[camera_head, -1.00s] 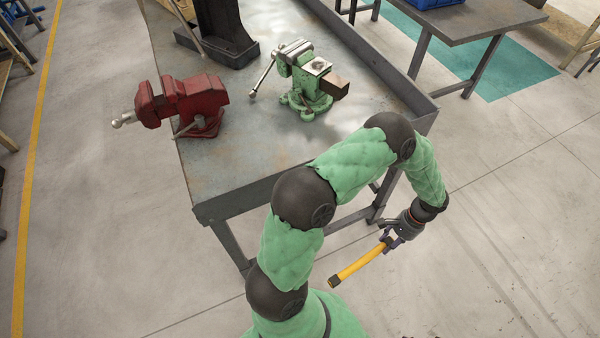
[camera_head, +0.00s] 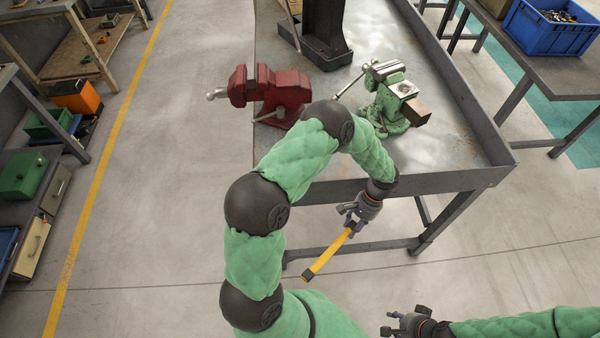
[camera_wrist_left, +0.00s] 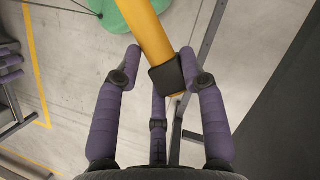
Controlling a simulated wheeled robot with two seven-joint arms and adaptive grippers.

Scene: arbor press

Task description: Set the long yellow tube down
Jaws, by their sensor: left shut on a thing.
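The long yellow tube (camera_head: 328,254) has dark ends and hangs slanted down to the left from my left gripper (camera_head: 351,226). My left gripper is shut on it near its upper end. The tube is in the air in front of the bench, over the floor. In the left wrist view the tube (camera_wrist_left: 150,32) runs up out of the picture between the purple fingers, its black end band close to the right finger. My right gripper (camera_head: 398,326) shows at the bottom edge, apart from the tube; its fingers are too small and cut off to judge.
The grey metal bench (camera_head: 450,181) has a raised rim and carries a red vise (camera_head: 275,92), a green vise (camera_head: 388,98) and a dark press base (camera_head: 322,45). Bare bench top lies between and behind the vises. A blue crate (camera_head: 552,28) stands on another table.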

